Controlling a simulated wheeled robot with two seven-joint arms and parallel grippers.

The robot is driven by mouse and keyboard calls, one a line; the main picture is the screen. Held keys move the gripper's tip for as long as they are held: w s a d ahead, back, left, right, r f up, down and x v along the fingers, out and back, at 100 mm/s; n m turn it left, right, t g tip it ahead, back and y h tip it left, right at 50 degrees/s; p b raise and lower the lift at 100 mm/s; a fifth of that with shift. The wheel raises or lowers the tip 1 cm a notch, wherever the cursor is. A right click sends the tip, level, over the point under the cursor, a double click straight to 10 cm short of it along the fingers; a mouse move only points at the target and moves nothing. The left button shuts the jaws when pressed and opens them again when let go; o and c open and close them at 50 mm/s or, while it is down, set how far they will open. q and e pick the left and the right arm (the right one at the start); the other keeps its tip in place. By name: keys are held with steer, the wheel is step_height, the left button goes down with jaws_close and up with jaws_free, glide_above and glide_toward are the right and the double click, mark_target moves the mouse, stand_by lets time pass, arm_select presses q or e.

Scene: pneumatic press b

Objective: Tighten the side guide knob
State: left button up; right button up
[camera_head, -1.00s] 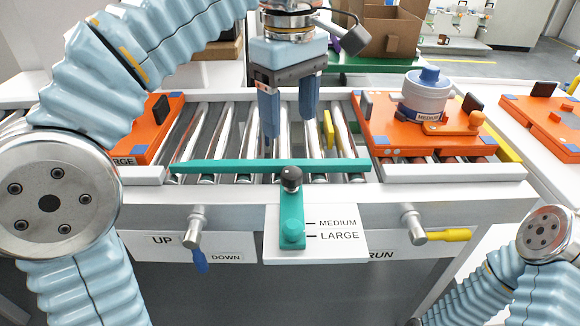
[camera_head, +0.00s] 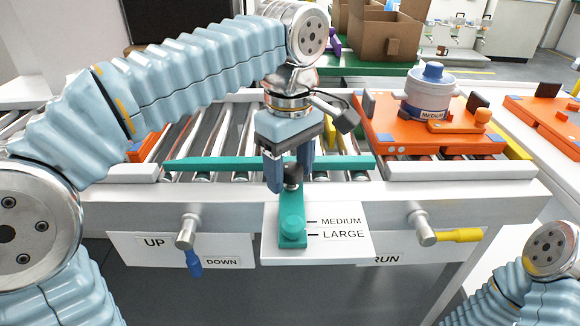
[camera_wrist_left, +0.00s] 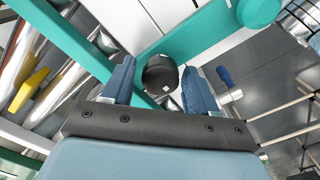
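The side guide knob (camera_wrist_left: 160,75) is a black knob on the teal guide bracket (camera_head: 292,215). In the head view it shows small and partly hidden below my left gripper (camera_head: 290,186). In the left wrist view my left gripper (camera_wrist_left: 157,82) is open, with one blue finger on each side of the knob. Visible gaps lie between the fingers and the knob in that view. The teal side guide bar (camera_head: 215,163) lies across the front of the rollers. My right gripper is not in view.
A teal round handle (camera_head: 292,226) sits on the bracket beside the MEDIUM and LARGE marks. A blue lever (camera_head: 194,262) is at the left and a yellow lever (camera_head: 460,235) at the right. An orange pallet (camera_head: 400,138) carries a white and blue pot (camera_head: 428,92).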

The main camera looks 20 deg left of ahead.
arm_select(q)
steer(key=c, duration=0.8)
steer(key=shift+c, duration=0.2)
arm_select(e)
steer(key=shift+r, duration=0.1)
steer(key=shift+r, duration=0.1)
arm_select(q)
steer(key=shift+r+m+p, duration=0.2)
steer(key=shift+m+p, duration=0.85)
steer(key=shift+m, duration=0.15)
steer(key=m+p, duration=0.4)
steer(key=m, duration=0.2)
steer(key=m+p, duration=0.2)
steer(key=m, duration=0.2)
steer(key=shift+w+d+m, duration=0.1)
steer(key=shift+m, duration=0.3)
steer(key=m+p, duration=0.2)
steer(key=m, duration=0.3)
steer(key=shift+d, duration=0.1)
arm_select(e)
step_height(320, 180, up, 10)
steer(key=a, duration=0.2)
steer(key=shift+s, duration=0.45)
arm_select(q)
steer(key=shift+f+m, duration=0.1)
steer(key=shift+m, duration=0.2)
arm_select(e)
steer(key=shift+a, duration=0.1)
